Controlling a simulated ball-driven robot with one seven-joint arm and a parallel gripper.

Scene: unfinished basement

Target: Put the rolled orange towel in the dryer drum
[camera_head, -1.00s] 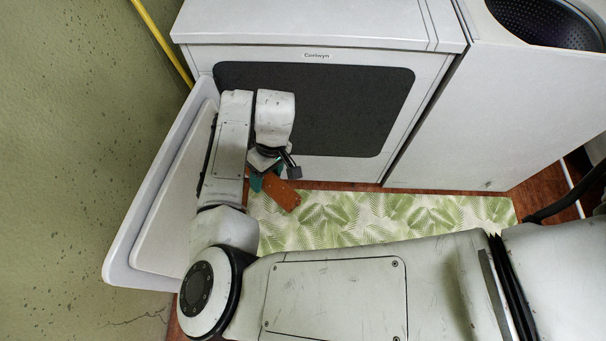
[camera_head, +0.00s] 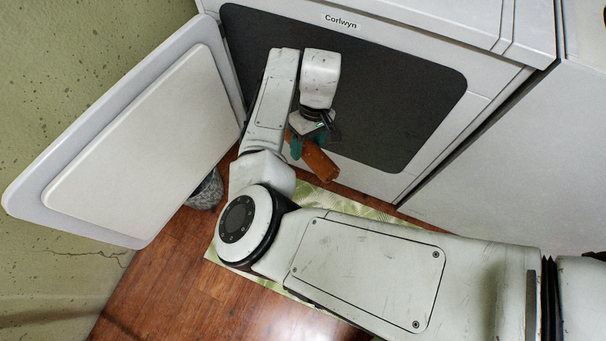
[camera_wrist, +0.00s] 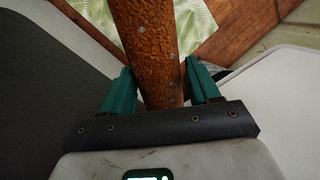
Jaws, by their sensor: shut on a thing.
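The rolled orange towel (camera_head: 318,162) looks rusty brown-orange and is held tilted in front of the dryer. In the wrist view the towel (camera_wrist: 150,50) runs up between the two green fingers. My gripper (camera_head: 303,146) is shut on it, and the gripper (camera_wrist: 157,85) shows both fingers beside the roll. The dryer (camera_head: 480,110), marked Corlwyn, has a large dark rounded area (camera_head: 400,90) on its front, behind my arm. Whether this is the open drum mouth, and how deep it is, I cannot tell. The dryer door (camera_head: 140,140) stands swung open at the left.
A green leaf-pattern mat (camera_head: 220,250) lies on the wooden floor (camera_head: 150,275), partly under my arm. A grey speckled object (camera_head: 207,190) sits on the floor by the open door. Another white appliance side (camera_head: 520,165) stands at the right. The green wall (camera_head: 60,60) is at the left.

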